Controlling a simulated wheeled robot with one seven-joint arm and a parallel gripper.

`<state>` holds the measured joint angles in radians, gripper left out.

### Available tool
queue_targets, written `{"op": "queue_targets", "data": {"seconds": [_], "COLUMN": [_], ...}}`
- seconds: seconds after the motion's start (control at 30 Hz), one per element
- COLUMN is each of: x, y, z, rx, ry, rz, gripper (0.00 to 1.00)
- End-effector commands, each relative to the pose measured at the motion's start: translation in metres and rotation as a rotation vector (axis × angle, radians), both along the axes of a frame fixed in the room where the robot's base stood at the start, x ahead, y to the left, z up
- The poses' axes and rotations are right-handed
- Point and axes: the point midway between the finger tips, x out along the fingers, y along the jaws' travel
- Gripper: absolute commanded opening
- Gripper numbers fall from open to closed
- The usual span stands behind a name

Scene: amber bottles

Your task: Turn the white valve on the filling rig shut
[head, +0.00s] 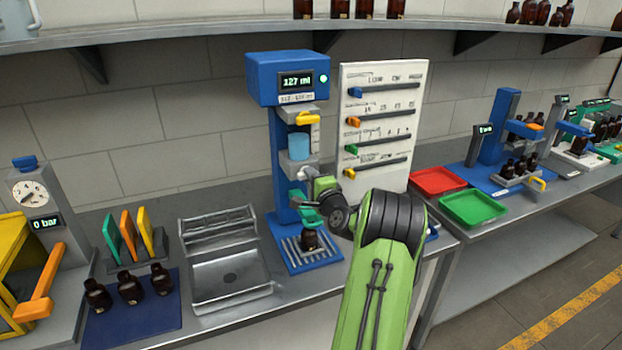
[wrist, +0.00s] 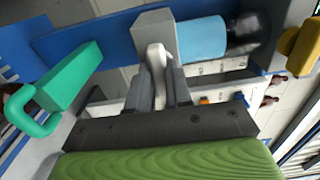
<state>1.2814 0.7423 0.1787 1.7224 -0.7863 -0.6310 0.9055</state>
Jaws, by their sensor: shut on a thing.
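The blue filling rig (head: 278,165) stands at the back of the bench, with a display reading 127 ml and a lit green light. The white valve (wrist: 157,60) is a pale lever on a grey block, below the light blue cylinder (head: 298,147). My gripper (wrist: 161,85) is shut on the valve's lever, one dark finger on each side. In the head view my gripper (head: 311,175) reaches the rig's column from the right, and the lever is mostly hidden there. A green spout part (wrist: 70,78) sits below the valve, and a yellow handle (head: 307,118) above. An amber bottle (head: 310,241) stands on the rig's base.
A slider panel (head: 385,85) stands close behind my arm on the right. A metal tray (head: 230,275) and three amber bottles on a blue mat (head: 155,318) lie to the left. Red (head: 438,180) and green (head: 473,208) trays are to the right.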

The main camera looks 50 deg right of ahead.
Motion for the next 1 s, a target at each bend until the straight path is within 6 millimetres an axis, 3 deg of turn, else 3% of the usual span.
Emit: {"op": "queue_targets", "data": {"seconds": [0.13, 0.17, 0.33, 0.67, 0.77, 1.0], "x": [-0.001, -0.001, 0.0, -0.007, -0.023, -0.083], "y": [0.0, 0.0, 0.0, 0.002, 0.012, 0.047], "z": [-0.001, -0.001, -0.001, -0.001, -0.003, -0.005], "rx": [0.003, 0.003, 0.002, 0.0, 0.002, 0.003], "ry": [-0.001, -0.001, 0.0, 0.002, 0.001, 0.002], "rz": [-0.001, -0.001, -0.001, -0.002, -0.004, -0.006], "gripper": [0.0, 0.21, 0.45, 0.45, 0.45, 0.45]}}
